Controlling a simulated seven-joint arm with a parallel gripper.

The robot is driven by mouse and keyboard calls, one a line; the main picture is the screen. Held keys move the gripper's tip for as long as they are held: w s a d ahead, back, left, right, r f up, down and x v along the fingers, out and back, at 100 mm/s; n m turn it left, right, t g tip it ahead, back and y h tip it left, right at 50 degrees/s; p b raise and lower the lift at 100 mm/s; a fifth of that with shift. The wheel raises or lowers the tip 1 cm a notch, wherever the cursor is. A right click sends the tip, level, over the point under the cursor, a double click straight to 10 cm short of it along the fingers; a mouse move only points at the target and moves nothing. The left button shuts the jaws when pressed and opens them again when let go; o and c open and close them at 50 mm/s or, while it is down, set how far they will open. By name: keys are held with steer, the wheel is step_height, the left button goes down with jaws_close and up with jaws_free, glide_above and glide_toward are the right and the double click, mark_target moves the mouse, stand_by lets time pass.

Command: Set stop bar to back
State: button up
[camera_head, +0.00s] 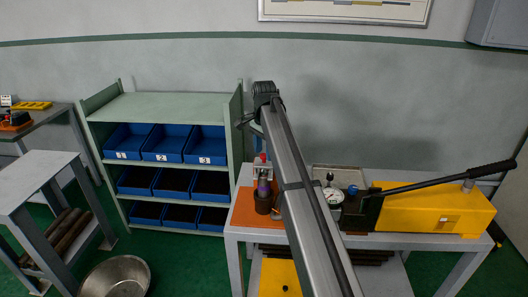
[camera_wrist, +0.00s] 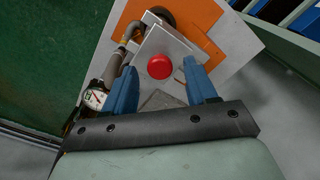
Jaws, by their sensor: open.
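In the wrist view, my gripper (camera_wrist: 160,67) is open, with its two blue fingers apart. A red round knob (camera_wrist: 160,66) on a grey metal plate (camera_wrist: 148,46) shows between the fingertips, beyond them; the gap in depth is hard to judge. In the head view, the red-topped device (camera_head: 263,158) stands on an orange board (camera_head: 245,212) at the left of the bench. My arm crosses in front, and the gripper is mostly hidden at its upper end, above the device. No part can be clearly identified as the stop bar.
A yellow pump (camera_head: 435,210) with a long black lever (camera_head: 450,176) sits on the bench's right. A round gauge (camera_head: 333,196) stands mid-bench; a gauge (camera_wrist: 95,98) and hose (camera_wrist: 130,32) show in the wrist view. A shelf (camera_head: 160,106) with blue bins stands left, close to the bench.

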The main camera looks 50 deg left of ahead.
steer(key=shift+f, duration=0.45)
jaws_close()
stand_by(0.3)
